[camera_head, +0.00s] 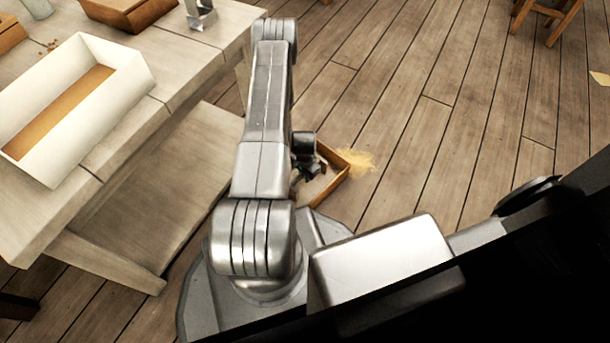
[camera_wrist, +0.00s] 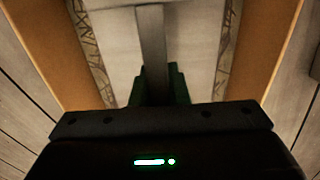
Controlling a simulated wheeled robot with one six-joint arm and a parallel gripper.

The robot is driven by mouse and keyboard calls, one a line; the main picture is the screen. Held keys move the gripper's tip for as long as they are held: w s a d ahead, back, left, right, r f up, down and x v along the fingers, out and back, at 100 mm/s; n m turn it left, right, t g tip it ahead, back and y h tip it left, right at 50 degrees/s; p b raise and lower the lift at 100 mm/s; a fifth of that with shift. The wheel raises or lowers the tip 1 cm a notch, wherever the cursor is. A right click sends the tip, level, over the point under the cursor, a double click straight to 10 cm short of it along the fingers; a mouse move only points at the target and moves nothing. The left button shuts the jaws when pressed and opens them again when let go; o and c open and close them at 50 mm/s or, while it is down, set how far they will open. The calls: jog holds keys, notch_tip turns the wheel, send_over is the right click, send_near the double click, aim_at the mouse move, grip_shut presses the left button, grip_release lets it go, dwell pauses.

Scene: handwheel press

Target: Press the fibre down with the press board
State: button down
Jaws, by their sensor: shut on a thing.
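In the wrist view a pale flat press board (camera_wrist: 112,45) lies below my gripper (camera_wrist: 160,85). A grey upright bar (camera_wrist: 152,45), apparently its handle, stands between my dark fingers, which are shut on it. The board lies between the orange-brown walls of a wooden box (camera_wrist: 50,40). Narrow patterned strips (camera_wrist: 228,40) show along both sides of the board; I cannot tell if they are fibre. In the head view the box (camera_head: 335,178) stands on the floor, mostly hidden by my arm. Straw-coloured fibre (camera_head: 356,162) lies on the floor beside its far corner.
A pale wooden table (camera_head: 200,78) with a low shelf (camera_head: 165,190) stands left of my arm. On it are a white open box (camera_head: 85,140) and some small items. A wooden stool (camera_head: 548,12) is at the far right. The plank floor between is clear.

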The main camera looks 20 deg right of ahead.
dwell(0.6)
jog(key=shift+r+p, duration=2.95)
jog(key=shift+r, duration=2.75)
